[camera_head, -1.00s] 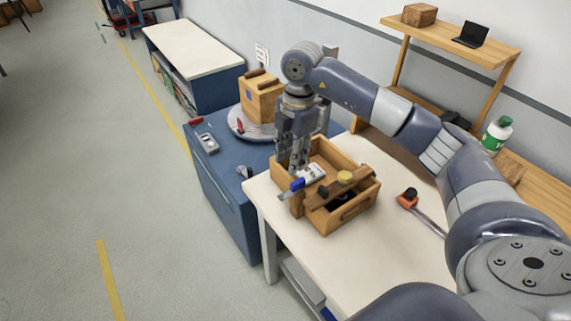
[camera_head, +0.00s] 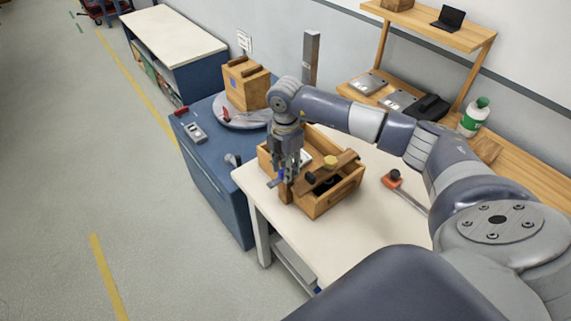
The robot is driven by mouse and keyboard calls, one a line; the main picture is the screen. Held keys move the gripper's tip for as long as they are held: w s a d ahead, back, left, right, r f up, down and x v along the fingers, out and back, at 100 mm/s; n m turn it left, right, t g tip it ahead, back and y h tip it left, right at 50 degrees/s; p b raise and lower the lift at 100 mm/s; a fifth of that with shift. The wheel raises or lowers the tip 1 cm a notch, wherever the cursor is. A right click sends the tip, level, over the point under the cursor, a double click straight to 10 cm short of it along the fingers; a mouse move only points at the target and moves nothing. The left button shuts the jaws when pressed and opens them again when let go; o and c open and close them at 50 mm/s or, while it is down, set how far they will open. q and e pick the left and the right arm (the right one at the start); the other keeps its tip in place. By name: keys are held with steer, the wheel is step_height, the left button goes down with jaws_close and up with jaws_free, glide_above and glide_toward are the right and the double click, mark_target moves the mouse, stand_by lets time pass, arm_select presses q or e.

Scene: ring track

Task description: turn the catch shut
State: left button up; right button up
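A wooden box (camera_head: 243,86) with a dark bar on its top stands on a grey round plate (camera_head: 231,119) on the blue cabinet. A small red piece (camera_head: 255,116) shows low at the box; I cannot tell if it is the catch. My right gripper (camera_head: 282,176) points down over the left part of an open wooden tool tray (camera_head: 333,200). It partly hides a blue-handled item there. Its fingertips are too small and overlapped to tell whether they are open or hold anything. My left gripper is not in view.
The tray stands on a white table (camera_head: 372,222) beside the blue cabinet (camera_head: 215,185). A grey device (camera_head: 195,133) lies on the cabinet. A red-and-black tool (camera_head: 392,180) lies right of the tray. A green-and-white bottle (camera_head: 474,117) stands on the wooden bench.

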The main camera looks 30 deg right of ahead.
steer(key=c, duration=0.7)
jaws_close()
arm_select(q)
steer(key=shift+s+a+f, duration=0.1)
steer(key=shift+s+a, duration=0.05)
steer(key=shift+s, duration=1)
